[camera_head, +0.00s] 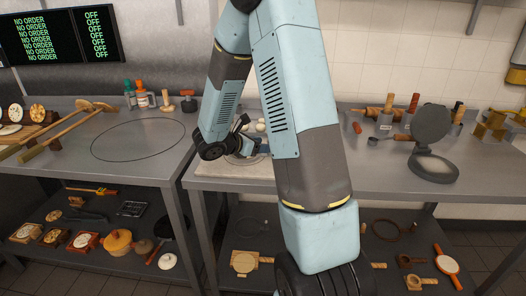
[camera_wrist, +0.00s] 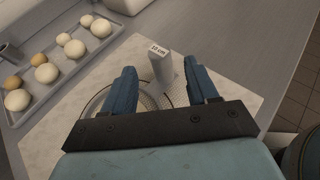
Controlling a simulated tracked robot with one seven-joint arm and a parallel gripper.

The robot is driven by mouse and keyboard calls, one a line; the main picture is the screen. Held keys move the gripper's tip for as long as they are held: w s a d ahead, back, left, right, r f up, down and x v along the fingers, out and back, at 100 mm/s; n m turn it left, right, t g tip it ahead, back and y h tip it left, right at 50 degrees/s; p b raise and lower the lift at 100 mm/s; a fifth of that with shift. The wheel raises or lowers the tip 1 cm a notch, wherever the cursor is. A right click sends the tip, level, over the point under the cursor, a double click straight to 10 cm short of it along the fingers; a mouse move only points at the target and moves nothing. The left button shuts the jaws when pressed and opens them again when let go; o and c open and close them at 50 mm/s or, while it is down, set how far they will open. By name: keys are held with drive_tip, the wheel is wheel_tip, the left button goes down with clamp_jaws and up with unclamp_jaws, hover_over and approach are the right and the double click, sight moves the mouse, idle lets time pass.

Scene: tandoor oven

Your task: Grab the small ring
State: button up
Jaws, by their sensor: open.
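My gripper (camera_wrist: 159,68) is open, its two blue fingers spread over a pale board (camera_wrist: 55,130) on the counter. A thin round outline, seemingly a ring (camera_wrist: 92,99), lies on the board, partly hidden by my left finger and the gripper body. An upright grey block (camera_wrist: 161,66) labelled "10 cm" stands at the ring's far side, between the fingers in the picture; I cannot tell if it is joined to the ring. Nothing is held. In the head view my arm covers most of the board (camera_head: 215,170).
A tray (camera_wrist: 62,88) of several dough balls lies left of the board. A large thin circle (camera_head: 140,138) lies on the left table. A round press (camera_head: 434,165) and wooden tools stand on the right counter. More rings, including a dark one (camera_head: 373,229), lie on the lower shelf.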

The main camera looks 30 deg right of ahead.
drive_tip(key=shift+x, duration=2.45)
drive_tip(key=shift+s+r, duration=0.15)
drive_tip(key=shift+c, duration=0.4)
clamp_jaws()
drive_tip(key=shift+r, duration=0.1)
